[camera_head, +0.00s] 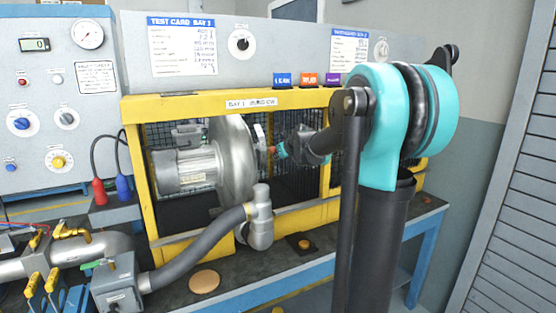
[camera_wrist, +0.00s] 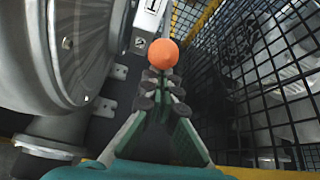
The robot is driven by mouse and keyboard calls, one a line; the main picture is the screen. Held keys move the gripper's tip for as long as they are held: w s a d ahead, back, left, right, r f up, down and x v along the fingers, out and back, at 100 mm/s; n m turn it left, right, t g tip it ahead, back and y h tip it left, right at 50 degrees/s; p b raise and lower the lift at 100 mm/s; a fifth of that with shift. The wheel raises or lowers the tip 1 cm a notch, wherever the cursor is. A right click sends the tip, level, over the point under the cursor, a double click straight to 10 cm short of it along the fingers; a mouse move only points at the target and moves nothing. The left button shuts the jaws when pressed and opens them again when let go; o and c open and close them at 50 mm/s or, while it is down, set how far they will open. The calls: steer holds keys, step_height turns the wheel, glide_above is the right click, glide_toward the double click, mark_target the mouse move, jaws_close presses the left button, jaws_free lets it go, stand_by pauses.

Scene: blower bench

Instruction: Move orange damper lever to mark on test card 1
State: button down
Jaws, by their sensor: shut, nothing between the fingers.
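The orange damper lever's round knob (camera_wrist: 163,52) shows in the wrist view, just beyond my fingertips; whether they touch it I cannot tell. My gripper (camera_wrist: 161,82) is shut and empty, with the fingertips close together. In the head view my gripper (camera_head: 282,150) reaches into the yellow cage beside the blower, and a small orange-red spot of the knob (camera_head: 271,150) shows at its tip. A white plate with a black mark (camera_wrist: 147,20) lies just behind the knob. Test card bay 1 (camera_head: 182,47) hangs on the panel above; its small print is not readable.
The silver blower housing (camera_head: 232,160) stands left of my gripper. Black mesh (camera_wrist: 258,75) closes in on the right in the wrist view. The yellow frame (camera_head: 225,103) runs above my forearm. A grey hose (camera_head: 200,248) and pipe elbow (camera_head: 260,215) stand in front.

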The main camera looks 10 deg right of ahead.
steer(key=r, duration=0.3)
steer(key=shift+w+a+r, duration=0.1)
steer(key=shift+w+r, duration=0.15)
steer(key=shift+r, duration=0.15)
steer(key=s+d, duration=0.3)
steer(key=s, duration=1)
steer(key=s+f+n+g+h, duration=0.3)
steer(key=s+f+n+g, duration=0.4)
steer(key=s+f+n, duration=2.2)
steer(key=shift+d+f+n, duration=0.3)
steer(key=shift+f+n, duration=0.65)
steer(key=shift+n, duration=0.05)
